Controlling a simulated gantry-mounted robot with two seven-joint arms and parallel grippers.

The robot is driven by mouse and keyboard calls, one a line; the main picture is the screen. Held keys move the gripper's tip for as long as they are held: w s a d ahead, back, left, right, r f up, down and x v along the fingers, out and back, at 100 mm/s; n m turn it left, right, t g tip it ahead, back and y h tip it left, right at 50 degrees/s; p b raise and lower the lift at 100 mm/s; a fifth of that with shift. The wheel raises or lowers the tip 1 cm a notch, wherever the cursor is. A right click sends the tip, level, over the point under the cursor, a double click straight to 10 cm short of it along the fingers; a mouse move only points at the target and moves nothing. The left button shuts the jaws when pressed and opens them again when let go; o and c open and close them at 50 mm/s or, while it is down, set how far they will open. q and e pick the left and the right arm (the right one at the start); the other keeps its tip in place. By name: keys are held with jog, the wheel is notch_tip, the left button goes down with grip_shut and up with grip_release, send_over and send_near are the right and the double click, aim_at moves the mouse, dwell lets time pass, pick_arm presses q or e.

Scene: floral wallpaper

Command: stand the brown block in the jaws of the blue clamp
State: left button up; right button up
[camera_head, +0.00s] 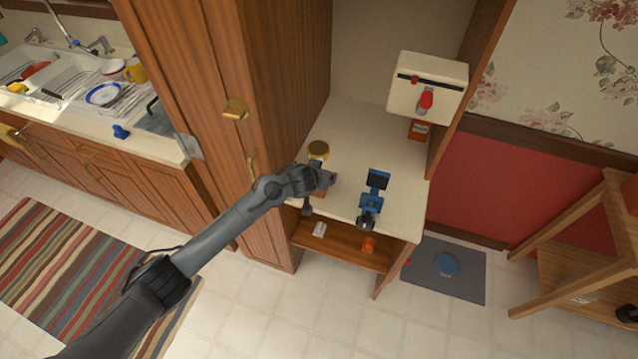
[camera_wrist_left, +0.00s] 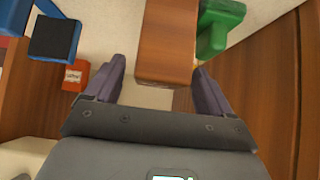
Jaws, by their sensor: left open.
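The brown block (camera_wrist_left: 168,38) is a wood-coloured piece in the left wrist view. Its near end lies between the two fingertips of my left gripper (camera_wrist_left: 159,72), which is open with a gap on the left side. In the head view my left gripper (camera_head: 325,180) is over the left part of the cream counter and hides most of the block. The blue clamp (camera_head: 371,200) stands on the counter to the right of the gripper, with a dark square plate on top. Part of it shows at upper left in the left wrist view (camera_wrist_left: 70,38). My right gripper is not in view.
A green object (camera_wrist_left: 218,30) is right beside the block. A red-orange box (camera_head: 418,130) is at the back right, below a white box (camera_head: 427,85). A tall wooden cabinet (camera_head: 225,90) borders the counter on the left.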

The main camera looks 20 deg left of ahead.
pick_arm(q)
jog(key=shift+c, duration=0.2)
jog(key=c, duration=1.2)
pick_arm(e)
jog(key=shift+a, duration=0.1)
pick_arm(q)
jog(key=shift+o, duration=0.2)
